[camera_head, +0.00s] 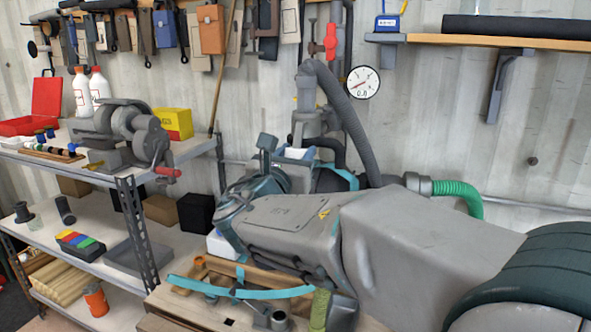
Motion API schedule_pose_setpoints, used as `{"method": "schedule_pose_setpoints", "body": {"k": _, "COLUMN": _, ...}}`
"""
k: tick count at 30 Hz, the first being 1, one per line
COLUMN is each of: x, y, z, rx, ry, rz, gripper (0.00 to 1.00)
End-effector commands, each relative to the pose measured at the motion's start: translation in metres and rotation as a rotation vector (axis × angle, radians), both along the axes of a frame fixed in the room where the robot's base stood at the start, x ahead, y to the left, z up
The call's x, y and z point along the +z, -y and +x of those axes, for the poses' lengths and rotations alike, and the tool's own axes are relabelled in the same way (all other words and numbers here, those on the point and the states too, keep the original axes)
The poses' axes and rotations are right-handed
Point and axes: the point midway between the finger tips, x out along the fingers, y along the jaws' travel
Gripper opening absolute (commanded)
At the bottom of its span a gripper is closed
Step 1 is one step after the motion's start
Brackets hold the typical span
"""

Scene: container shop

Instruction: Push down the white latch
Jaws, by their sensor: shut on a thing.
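No white latch can be made out for certain. A small white piece with a blue edge (298,153) shows behind my arm, below the grey pipe, but I cannot tell whether it is the latch. My large grey arm reaches in from the lower right and covers the middle of the workbench. My gripper's fingers cannot be picked out; they are hidden behind my arm's own links. Any contact between the gripper and a thing is hidden too.
Grey pipework with a bent hose (345,110) rises behind my arm, beside a round gauge (363,82). A wooden bench (170,303) with teal straps (240,290) lies below. A metal shelf (190,150) on the left holds a grinder (125,135) and a yellow box (174,123).

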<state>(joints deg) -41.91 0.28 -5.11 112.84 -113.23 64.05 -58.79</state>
Motion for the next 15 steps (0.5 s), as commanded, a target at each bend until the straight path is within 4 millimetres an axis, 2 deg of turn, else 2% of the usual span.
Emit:
{"method": "schedule_pose_setpoints", "body": {"k": 1, "x": -0.0053, "y": 0.0004, "z": 0.0007, "rx": 0.000, "ry": 0.012, "rz": -0.003, "gripper": 0.17}}
{"method": "schedule_pose_setpoints", "body": {"k": 15, "x": -0.0010, "y": 0.0004, "z": 0.0017, "rx": 0.001, "ry": 0.036, "rz": -0.013, "gripper": 0.17}}
